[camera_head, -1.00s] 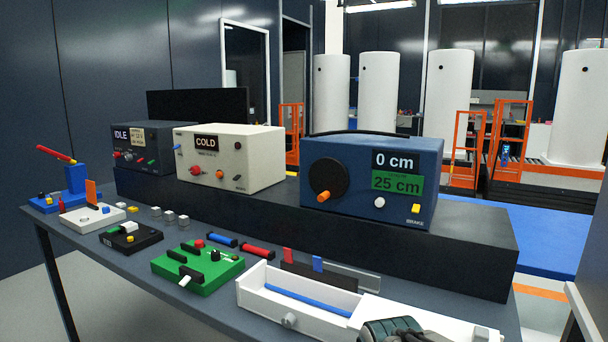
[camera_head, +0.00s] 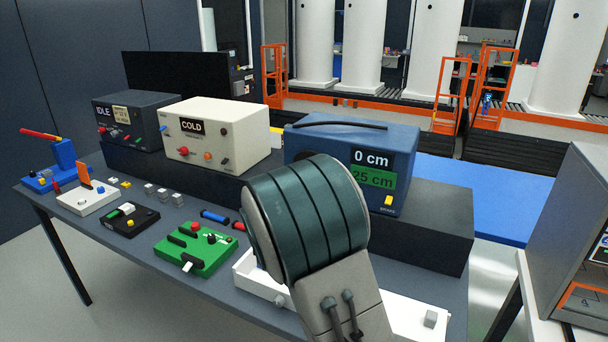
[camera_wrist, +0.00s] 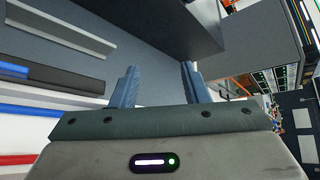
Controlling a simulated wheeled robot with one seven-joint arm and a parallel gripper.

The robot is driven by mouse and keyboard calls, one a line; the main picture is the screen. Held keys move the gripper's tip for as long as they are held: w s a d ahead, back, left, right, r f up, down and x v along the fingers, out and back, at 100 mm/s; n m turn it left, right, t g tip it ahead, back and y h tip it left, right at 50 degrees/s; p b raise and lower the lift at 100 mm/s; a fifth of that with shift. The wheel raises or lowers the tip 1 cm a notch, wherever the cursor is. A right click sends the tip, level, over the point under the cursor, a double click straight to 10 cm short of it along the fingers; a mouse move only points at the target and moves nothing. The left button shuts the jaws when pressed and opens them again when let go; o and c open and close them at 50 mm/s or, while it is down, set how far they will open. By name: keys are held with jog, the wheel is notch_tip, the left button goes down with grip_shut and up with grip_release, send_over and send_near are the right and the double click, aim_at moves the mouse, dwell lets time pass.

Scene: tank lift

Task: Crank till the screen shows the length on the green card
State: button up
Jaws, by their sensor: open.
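The blue crank box (camera_head: 335,136) stands on the black shelf. Its screen (camera_head: 371,159) reads "0 cm", and the green card (camera_head: 374,178) below it reads "25 cm". A yellow brake switch (camera_head: 388,200) sits under the card. The box's black crank wheel and orange handle are hidden behind my arm in the head view. In the wrist view my gripper (camera_wrist: 160,85) is open, its two blue-grey fingers apart with nothing between them. My gripper's fingers do not show in the head view.
The black shelf (camera_head: 433,222) runs along the table's back. A white cream box (camera_head: 214,132) and a dark box (camera_head: 134,119) stand left of the blue one. A green board (camera_head: 196,248) and a white drawer tray (camera_head: 408,312) lie in front. A grey machine (camera_head: 570,230) stands at right.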

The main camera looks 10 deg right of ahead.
jog(key=w+a+r+n+t+y+p, duration=0.1)
jog(key=w+a+r+n+t+p, duration=0.3)
jog(key=w+a+n+t, duration=1.1)
jog(key=w+d+n+g+p, duration=0.1)
jog(key=w+d+g, duration=0.1)
jog(key=d, duration=0.1)
jog(key=w+d+n+g+p, duration=0.1)
jog(key=w+d+g, duration=0.1)
jog(key=w+d, duration=0.1)
jog(key=w+d+n+g+p, duration=0.1)
jog(key=w+d+g, duration=0.1)
jog(key=d, duration=0.2)
jog(key=shift+w+f+n, duration=0.15)
jog(key=shift+w+n, duration=0.25)
grip_shut()
